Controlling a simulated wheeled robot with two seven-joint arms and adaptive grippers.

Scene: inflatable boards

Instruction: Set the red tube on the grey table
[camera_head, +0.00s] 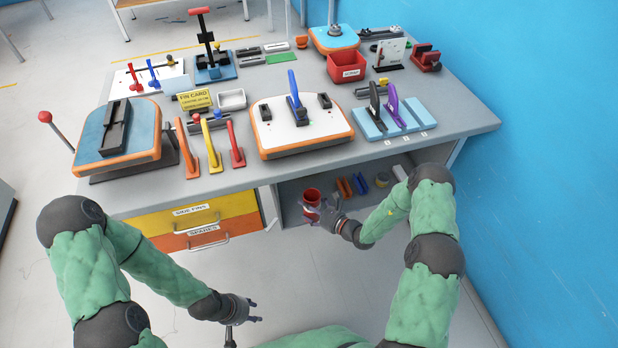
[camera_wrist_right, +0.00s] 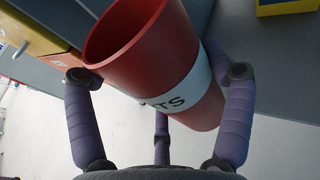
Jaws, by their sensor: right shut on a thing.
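The red tube (camera_head: 312,196) is an open-topped red cylinder with a white lettered band. My right gripper (camera_head: 325,212) is shut on it, in front of the open shelf under the table. In the right wrist view the tube (camera_wrist_right: 135,45) fills the middle and tilts, with the purple fingers of my right gripper (camera_wrist_right: 160,110) around it. The grey table (camera_head: 245,184) stands above and behind it, with its top crowded. My left gripper (camera_head: 240,322) hangs low at the front, away from the table; its fingers look apart and hold nothing.
The tabletop holds an orange-edged white board (camera_head: 280,140), a blue board (camera_head: 100,118), coloured fins, a light blue fin rack (camera_head: 372,128) and a red bin (camera_head: 345,66). The table's front right corner is fairly clear. Yellow and orange drawers (camera_head: 190,216) are at the left below. A blue wall stands right.

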